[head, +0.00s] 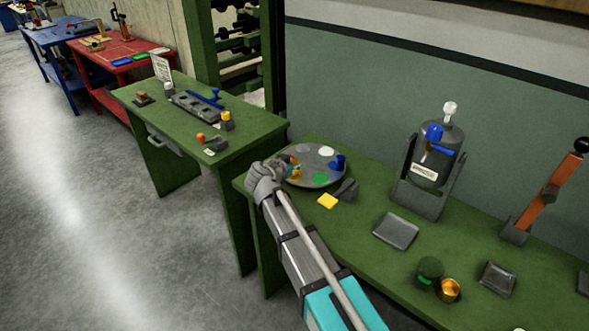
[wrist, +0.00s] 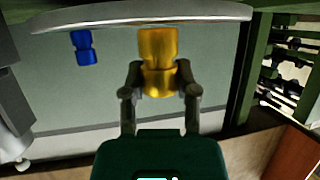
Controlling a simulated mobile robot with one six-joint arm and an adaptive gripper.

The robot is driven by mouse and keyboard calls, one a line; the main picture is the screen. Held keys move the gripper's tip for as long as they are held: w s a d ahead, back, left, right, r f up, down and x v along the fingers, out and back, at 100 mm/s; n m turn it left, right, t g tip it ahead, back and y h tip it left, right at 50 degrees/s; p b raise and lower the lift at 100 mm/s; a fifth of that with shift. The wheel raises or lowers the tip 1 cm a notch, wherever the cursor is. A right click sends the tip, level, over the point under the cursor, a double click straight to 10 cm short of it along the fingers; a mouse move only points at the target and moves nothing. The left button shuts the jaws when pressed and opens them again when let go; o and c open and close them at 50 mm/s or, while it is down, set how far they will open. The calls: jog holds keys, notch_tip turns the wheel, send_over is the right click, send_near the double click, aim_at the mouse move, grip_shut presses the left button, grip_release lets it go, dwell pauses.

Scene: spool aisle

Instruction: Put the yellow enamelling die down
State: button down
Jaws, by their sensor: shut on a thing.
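The yellow enamelling die (wrist: 158,50) is a small gold-yellow waisted cylinder, held between the two fingers of my gripper (wrist: 160,91). My gripper also shows in the head view (head: 277,176), at the left edge of a round grey palette (head: 305,152). There the die is small and partly hidden beside the gripper. In the wrist view, which looks upside down, the die's far end meets the palette's rim (wrist: 110,17); I cannot tell whether it rests on it. A blue die (head: 340,162) stands on the palette's right side; it also shows in the wrist view (wrist: 83,47).
The palette lies on a green bench (head: 365,205) and has coloured spots. Another green table (head: 255,130) stands to the left.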

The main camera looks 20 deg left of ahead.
jog(key=shift+f, duration=0.25)
jog(key=shift+c, duration=1.8)
grip_release()
jog(key=shift+r, duration=0.25)
jog(key=shift+s+r, duration=0.1)
jog(key=shift+s, duration=0.1)
jog(key=p+v, duration=0.4)
jog(key=v, duration=0.7)
jog(key=shift+s+p, duration=0.25)
jog(key=shift+p, duration=0.1)
jog(key=shift+a+r, duration=0.1)
jog(key=shift+r, duration=0.05)
